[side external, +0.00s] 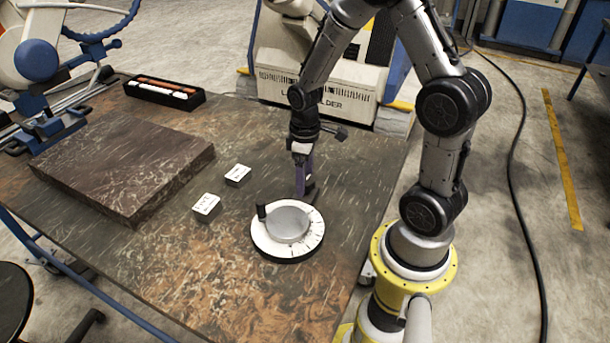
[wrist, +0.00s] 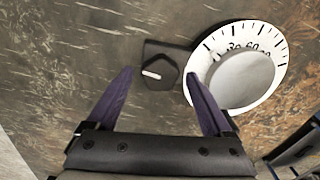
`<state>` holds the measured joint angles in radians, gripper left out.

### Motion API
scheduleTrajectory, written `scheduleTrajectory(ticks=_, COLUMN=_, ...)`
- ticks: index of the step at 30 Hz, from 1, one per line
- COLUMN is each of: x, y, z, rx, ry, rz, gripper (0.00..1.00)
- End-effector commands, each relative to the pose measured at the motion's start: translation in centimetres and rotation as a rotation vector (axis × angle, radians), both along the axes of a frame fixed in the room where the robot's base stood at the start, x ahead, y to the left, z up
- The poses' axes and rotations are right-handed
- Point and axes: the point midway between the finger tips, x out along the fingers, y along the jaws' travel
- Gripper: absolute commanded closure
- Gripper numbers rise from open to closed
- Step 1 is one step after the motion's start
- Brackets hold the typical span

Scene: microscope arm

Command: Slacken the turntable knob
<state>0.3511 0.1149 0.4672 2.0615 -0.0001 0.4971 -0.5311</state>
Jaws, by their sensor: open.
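The turntable (side external: 259,236) is a white disc with black tick marks and a raised grey centre, on the table near my base. It also shows at the upper right in the wrist view (wrist: 207,82). The knob (wrist: 160,75) is black with a white pointer mark, on a dark base beside the turntable's rim. My gripper (wrist: 160,73) is open, its two purple fingers appearing on either side of the knob, the right one overlapping the turntable's edge. In the side view my gripper (side external: 303,190) points down behind the turntable; the knob is mostly hidden there. I cannot tell whether the fingers touch it.
A black post (side external: 262,212) stands at the turntable's left rim. Two small white-topped blocks (side external: 206,204) (side external: 237,174) lie to the left. A dark stone slab (side external: 125,165) and a black tray (side external: 165,93) lie farther left. The front of the table (side external: 220,290) is clear.

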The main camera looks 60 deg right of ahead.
Motion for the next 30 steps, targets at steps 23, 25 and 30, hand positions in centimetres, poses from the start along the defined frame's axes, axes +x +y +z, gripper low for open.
scheduleTrajectory(ticks=23, x=0.1, y=0.0, z=11.0, rx=-0.001, ry=-0.004, rz=0.000, gripper=0.15)
scheduleTrajectory(ticks=25, x=0.1, y=0.0, z=12.1, rx=-0.001, ry=-0.004, rz=0.000, gripper=0.15)
scheduleTrajectory(ticks=30, x=0.0, y=0.0, z=13.5, rx=0.000, ry=0.000, rz=0.000, gripper=0.15)
